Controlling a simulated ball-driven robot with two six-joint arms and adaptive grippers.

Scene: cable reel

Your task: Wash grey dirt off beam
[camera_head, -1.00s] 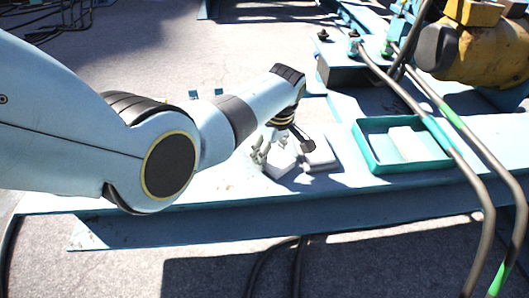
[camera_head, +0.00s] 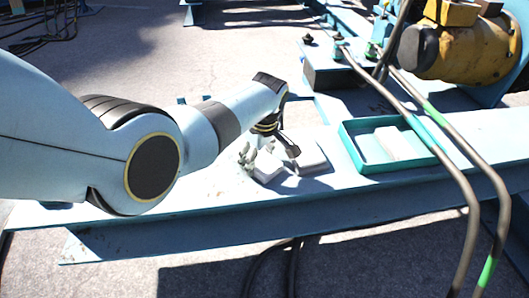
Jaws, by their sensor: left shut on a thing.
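The light blue beam (camera_head: 360,205) runs across the view, with its top face sunlit. My left gripper (camera_head: 267,153) is low over the beam top, its fingers closed around a small pale block (camera_head: 267,168), perhaps a sponge. The block is at or just above the beam surface; I cannot tell if it touches. A grey block (camera_head: 311,158) sits on the beam just right of the gripper. Faint dark specks (camera_head: 221,193) show on the beam left of the gripper. Grey dirt is hard to tell from shadow here. My right gripper is out of view.
A teal tray (camera_head: 366,166) with a pale block (camera_head: 398,142) inside stands on the beam to the right. Brown hoses (camera_head: 462,185) with green bands cross in front of the beam's right part. A yellow motor (camera_head: 463,52) is at the top right.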

